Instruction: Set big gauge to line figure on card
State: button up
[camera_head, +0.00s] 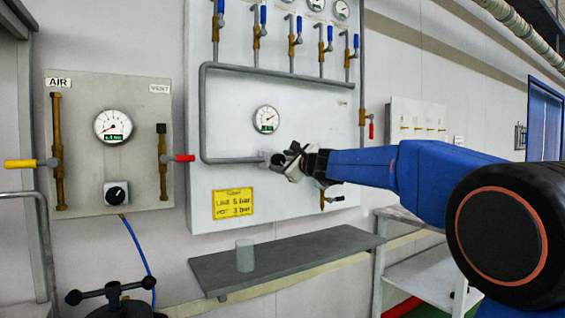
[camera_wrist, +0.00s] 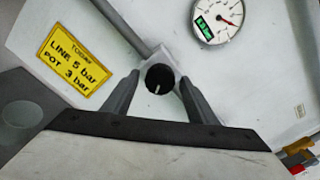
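The yellow card (camera_head: 233,203) on the large white panel reads "LINE 5 bar, POT 3 bar" in the wrist view (camera_wrist: 76,58). A round gauge (camera_head: 266,119) with a green readout sits above it; its red needle shows in the wrist view (camera_wrist: 219,18), the digits too small to read. A larger-looking gauge (camera_head: 114,126) is on the left AIR panel, above a black knob (camera_head: 116,193). My gripper (camera_head: 282,161) is at the white panel. In the wrist view its fingers (camera_wrist: 159,77) are apart, either side of another black knob (camera_wrist: 160,79), with gaps showing.
A grey shelf (camera_head: 300,258) below the panel holds a grey cup (camera_head: 245,255). Blue-handled valves (camera_head: 292,42) line the panel top. A yellow-handled valve (camera_head: 30,163) and red-handled valve (camera_head: 178,158) flank the AIR panel. A white table (camera_head: 425,275) stands at right.

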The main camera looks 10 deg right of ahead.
jog(key=c, duration=0.8)
jog(key=shift+f+n, duration=0.1)
jog(key=shift+n, duration=2.4)
jog(key=o, duration=1)
jog(key=v, duration=1.7)
jog(key=shift+s, duration=0.2)
